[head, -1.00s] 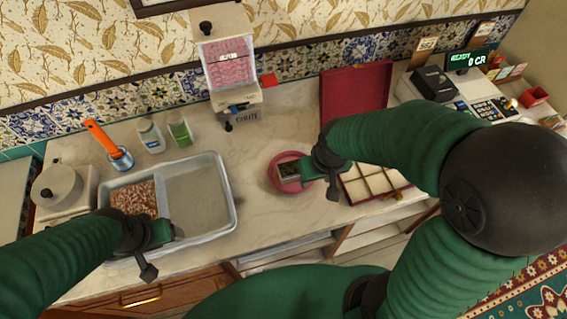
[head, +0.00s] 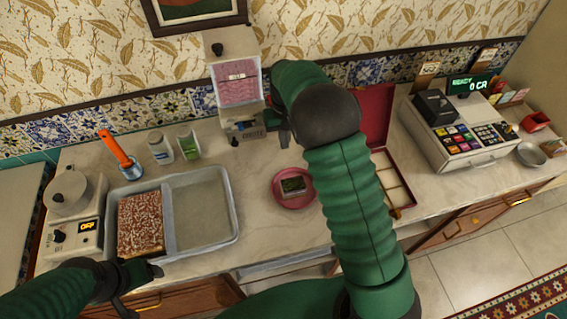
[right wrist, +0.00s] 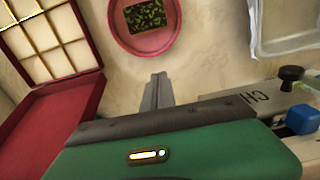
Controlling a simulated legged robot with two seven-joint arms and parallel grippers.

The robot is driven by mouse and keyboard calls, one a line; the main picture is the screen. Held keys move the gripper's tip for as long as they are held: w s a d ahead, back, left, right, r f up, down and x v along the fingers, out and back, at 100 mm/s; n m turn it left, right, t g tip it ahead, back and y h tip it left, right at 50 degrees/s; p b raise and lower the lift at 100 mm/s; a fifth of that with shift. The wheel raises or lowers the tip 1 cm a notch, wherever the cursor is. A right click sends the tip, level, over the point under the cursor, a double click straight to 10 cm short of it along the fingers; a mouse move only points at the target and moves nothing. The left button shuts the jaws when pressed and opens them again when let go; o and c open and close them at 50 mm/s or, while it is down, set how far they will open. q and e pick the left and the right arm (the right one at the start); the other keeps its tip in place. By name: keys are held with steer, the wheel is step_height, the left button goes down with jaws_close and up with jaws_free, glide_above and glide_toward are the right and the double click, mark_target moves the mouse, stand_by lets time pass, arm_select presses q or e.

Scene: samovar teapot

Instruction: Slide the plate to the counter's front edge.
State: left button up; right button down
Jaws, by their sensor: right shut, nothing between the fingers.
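The round pink-red plate (head: 294,204) lies flat on the counter (head: 255,215), with a strip of bare counter between it and the front edge. A small dark block with a green-flecked top (head: 293,185) sits on it. In the right wrist view the plate (right wrist: 140,47) is at the top, beyond my fingertips and apart from them. My right gripper (head: 283,138) is shut and empty, behind the plate by the dispenser; its thin fingers (right wrist: 156,88) show together in the right wrist view. My left gripper (head: 153,271) is at the counter's front edge below the tray; its jaw state is unclear.
A grey two-part tray (head: 232,222) holding a nut-topped slab (head: 141,222) stands left of the plate. An open red case (head: 404,208) is right, partly behind my right arm. The dispenser (head: 235,85) stands at the back, a cash register (head: 462,130) far right.

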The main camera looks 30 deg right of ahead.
mark_target(285, 169)
step_height(285, 169, down, 12)
steer(key=shift+d+f+p, duration=0.1)
steer(key=shift+f+p, duration=0.05)
steer(key=shift+p, duration=0.3)
